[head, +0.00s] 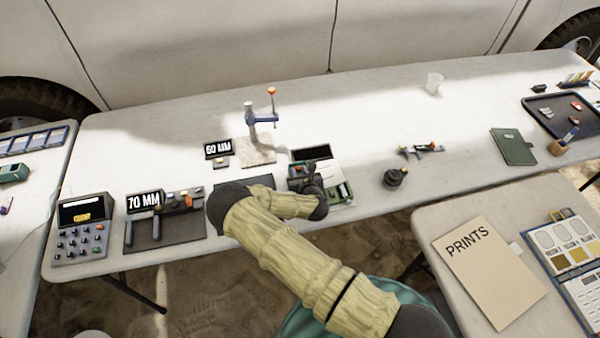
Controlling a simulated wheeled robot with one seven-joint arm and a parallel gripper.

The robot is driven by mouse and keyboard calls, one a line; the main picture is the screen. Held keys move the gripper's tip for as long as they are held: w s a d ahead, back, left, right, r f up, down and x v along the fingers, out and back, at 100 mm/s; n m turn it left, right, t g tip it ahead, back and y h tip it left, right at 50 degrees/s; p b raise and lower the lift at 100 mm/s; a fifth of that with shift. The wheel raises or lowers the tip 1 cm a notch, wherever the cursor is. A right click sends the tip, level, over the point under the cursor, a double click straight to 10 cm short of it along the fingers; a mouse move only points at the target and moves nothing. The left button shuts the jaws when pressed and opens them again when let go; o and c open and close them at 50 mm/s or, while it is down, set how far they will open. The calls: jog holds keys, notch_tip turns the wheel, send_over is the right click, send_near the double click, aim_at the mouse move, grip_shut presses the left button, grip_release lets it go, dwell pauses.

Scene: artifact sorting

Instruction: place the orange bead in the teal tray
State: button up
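I cannot pick out the orange bead with certainty; small orange spots show on several tools. No teal tray can be clearly made out. My arm in its yellow sleeve reaches up from the bottom right and bends left, then back to the right. My gripper (313,180) is a small dark shape at the white scale-like box (320,172) near the table's front edge. My arm covers part of that area. The fingers are too small and hidden to show whether they are open or shut, or whether they hold anything.
On the long white table (350,110) stand a "70 MM" sign (144,202), a "60 MM" sign (218,149), a keypad box (83,229) and an upright stand with an orange top (271,92). A dark tray (540,104) lies far right. The table's back middle is mostly clear.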

jog(key=shift+r, duration=0.1)
jog(key=shift+r, duration=0.15)
jog(key=shift+s+d, duration=0.15)
jog(key=shift+s, duration=0.15)
jog(key=b+v, duration=0.1)
jog(key=v, duration=1)
jog(key=shift+s+b, duration=0.2)
jog(key=shift+b, duration=0.2)
